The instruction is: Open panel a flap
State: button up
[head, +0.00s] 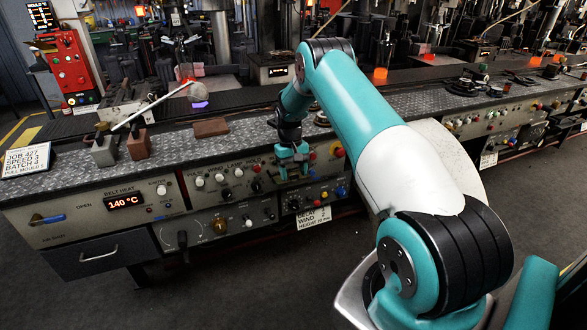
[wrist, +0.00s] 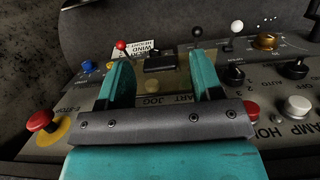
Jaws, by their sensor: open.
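The control panel (head: 250,185) runs along the front of the bench, with knobs, buttons and labels. My gripper (head: 292,172) is in front of its right part, pointing down at it. In the wrist view my gripper (wrist: 161,64) has its two teal fingers apart over the panel, with nothing held between them. A small dark rectangular piece (wrist: 160,62), possibly the flap, shows between the fingertips. It looks apart from both fingers. A dull yellowish patch (wrist: 158,84) lies just below it. In the head view my gripper hides this spot, and no flap is clearly labelled.
A red mushroom button (wrist: 41,120) on a yellow base is left of the fingers. A red button (wrist: 250,110), a silver knob (wrist: 297,107) and a brass knob (wrist: 266,40) are to the right. A paper label (head: 306,217) hangs below the panel. A drawer (head: 102,254) is lower left.

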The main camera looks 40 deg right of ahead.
aim_at(289, 174)
jog(key=b+v, duration=0.2)
jog(key=v, duration=1.5)
jog(key=shift+r, duration=0.2)
